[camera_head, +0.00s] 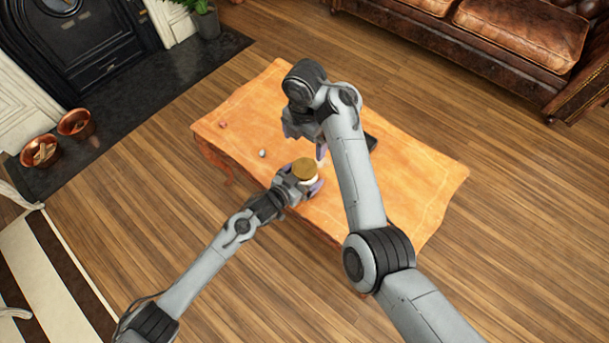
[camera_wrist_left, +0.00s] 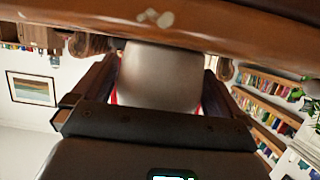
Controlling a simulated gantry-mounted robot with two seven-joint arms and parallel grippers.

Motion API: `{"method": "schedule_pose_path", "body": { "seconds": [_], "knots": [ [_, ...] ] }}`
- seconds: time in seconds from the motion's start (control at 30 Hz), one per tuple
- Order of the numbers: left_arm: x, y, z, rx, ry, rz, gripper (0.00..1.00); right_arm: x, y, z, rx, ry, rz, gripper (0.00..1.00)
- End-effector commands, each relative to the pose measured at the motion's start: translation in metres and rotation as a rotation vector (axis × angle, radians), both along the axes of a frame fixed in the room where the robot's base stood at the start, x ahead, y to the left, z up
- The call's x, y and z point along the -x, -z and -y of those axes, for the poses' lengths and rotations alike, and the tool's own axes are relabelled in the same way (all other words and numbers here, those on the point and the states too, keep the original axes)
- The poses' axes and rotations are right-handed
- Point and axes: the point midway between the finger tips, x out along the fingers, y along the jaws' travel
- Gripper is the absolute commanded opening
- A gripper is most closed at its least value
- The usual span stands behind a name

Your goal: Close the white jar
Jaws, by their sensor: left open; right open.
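The white jar (camera_head: 311,181) stands near the front edge of the orange-clothed table in the head view. A round golden-brown lid (camera_head: 304,168) shows at its top; I cannot tell whether it is seated. My left gripper (camera_head: 304,189) is open, its fingers on either side of the jar. In the left wrist view the pale jar body (camera_wrist_left: 160,78) fills the space between the two fingers; contact is unclear. My right gripper (camera_head: 304,141) is open and appears empty, pointing down over the table just behind the lid. Its arm hides part of the tabletop.
The table (camera_head: 415,190) has bare room at its right end. A dark flat object (camera_head: 371,142) lies partly behind my right arm. A small white item (camera_head: 262,153) and a small reddish item (camera_head: 222,125) lie on the left. A leather sofa (camera_head: 520,40) stands beyond.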

Motion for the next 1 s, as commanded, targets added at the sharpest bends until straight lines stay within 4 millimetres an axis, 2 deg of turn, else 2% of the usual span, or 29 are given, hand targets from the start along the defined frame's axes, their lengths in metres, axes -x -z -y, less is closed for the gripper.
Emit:
{"method": "schedule_pose_path", "body": {
  "seconds": [0.17,0.6,0.8,1.0],
  "knots": [
    [0.013,-0.009,-0.012,-0.002,-0.001,-0.001,1.0,0.0,-0.015,0.0,0.0,0.0,0.0,1.0],
    [0.065,-0.033,-0.054,-0.001,0.0,-0.002,1.0,0.0,-0.052,0.0,0.0,0.0,0.0,1.0],
    [0.075,-0.037,-0.062,0.0,0.0,0.0,1.0,0.0,-0.057,0.0,0.0,0.0,0.0,1.0],
    [0.077,-0.037,-0.064,0.0,-0.001,0.0,1.0,0.0,-0.057,0.0,0.0,0.0,0.0,1.0]
  ]
}}
